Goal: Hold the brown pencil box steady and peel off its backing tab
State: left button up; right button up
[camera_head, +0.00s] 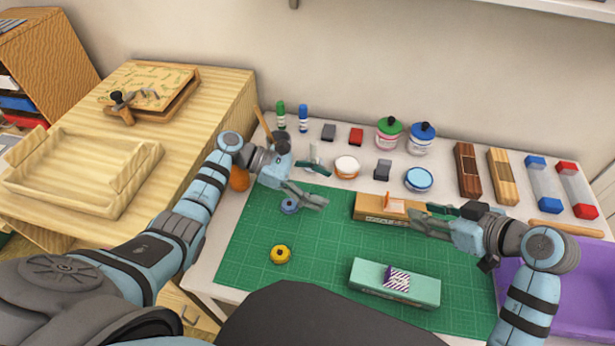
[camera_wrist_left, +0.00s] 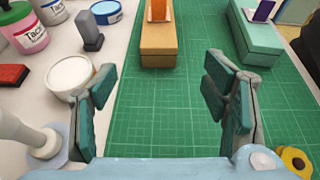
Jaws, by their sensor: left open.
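The brown pencil box (camera_head: 368,208) lies on the green mat (camera_head: 330,240), with an upright orange-and-white tab (camera_head: 394,204) on its top. Its end and the orange tab (camera_wrist_left: 158,10) show at the top of the left wrist view, where the box (camera_wrist_left: 158,52) lies ahead of my open fingers. My left gripper (camera_head: 324,186) is open and empty, left of the box and apart from it; its fingers (camera_wrist_left: 165,105) are wide apart in the wrist view. My right gripper (camera_head: 416,216) is at the box's right end, close to the tab. Its fingers overlap the box in view, so contact is unclear.
A mint box (camera_head: 372,285) with a striped tab lies nearer on the mat. Jars, inkpads and stamps line the back. A purple tray (camera_head: 580,300) is at right.

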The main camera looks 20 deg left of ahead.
aim_at(358, 201)
pick_arm(q)
jog(key=x, duration=1.1)
